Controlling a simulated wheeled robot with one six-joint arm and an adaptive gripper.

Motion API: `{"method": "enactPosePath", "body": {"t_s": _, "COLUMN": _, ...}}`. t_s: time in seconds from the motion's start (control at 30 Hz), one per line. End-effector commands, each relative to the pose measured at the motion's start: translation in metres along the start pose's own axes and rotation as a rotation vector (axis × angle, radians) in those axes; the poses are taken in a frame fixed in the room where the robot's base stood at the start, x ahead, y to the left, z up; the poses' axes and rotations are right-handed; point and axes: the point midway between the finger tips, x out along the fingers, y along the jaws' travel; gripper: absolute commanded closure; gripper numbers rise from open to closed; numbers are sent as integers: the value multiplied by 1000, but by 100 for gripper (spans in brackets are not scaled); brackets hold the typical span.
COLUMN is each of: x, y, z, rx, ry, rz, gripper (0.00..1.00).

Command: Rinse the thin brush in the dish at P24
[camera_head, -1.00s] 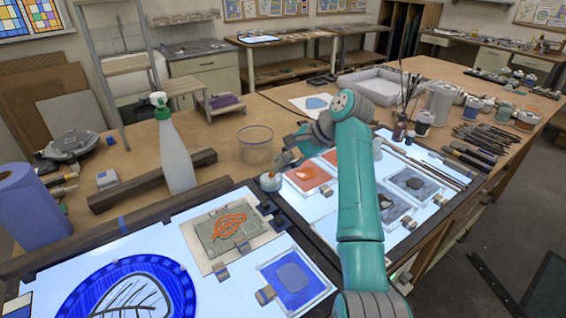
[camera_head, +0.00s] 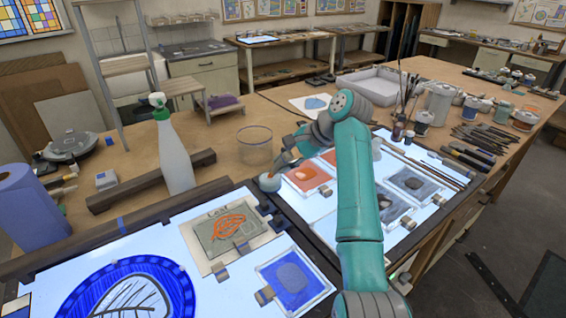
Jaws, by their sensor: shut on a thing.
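My gripper (camera_head: 286,160) is at the end of my teal arm, low over the middle of the table, just above and right of a small round dish (camera_head: 269,184). It is shut on the thin brush, which is small here and largely hidden by the fingers. A small orange spot shows at the dish's top, by the fingertips. I cannot tell whether it is the brush tip or colour in the dish, nor whether the bristles touch the liquid. No P24 label is readable.
A clear beaker (camera_head: 255,146) stands just behind the dish. A spray bottle (camera_head: 174,150) and a dark wooden bar (camera_head: 150,182) are to the left. Lit panels with painted glass pieces (camera_head: 292,278) lie in front and right. Jars with upright brushes (camera_head: 404,110) stand behind my arm.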

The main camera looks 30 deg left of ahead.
Motion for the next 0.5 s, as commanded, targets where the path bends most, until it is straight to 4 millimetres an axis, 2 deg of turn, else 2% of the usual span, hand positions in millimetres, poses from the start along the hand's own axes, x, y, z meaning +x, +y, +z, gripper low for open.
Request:
{"method": "enactPosePath", "body": {"t_s": 0.3, "x": 5, "y": 0, "z": 12, "rx": -1, "ry": 0, "rz": 0, "gripper": 100}}
{"method": "enactPosePath", "body": {"t_s": 0.5, "x": 4, "y": 0, "z": 11, "rx": 0, "ry": 0, "rz": 0, "gripper": 100}}
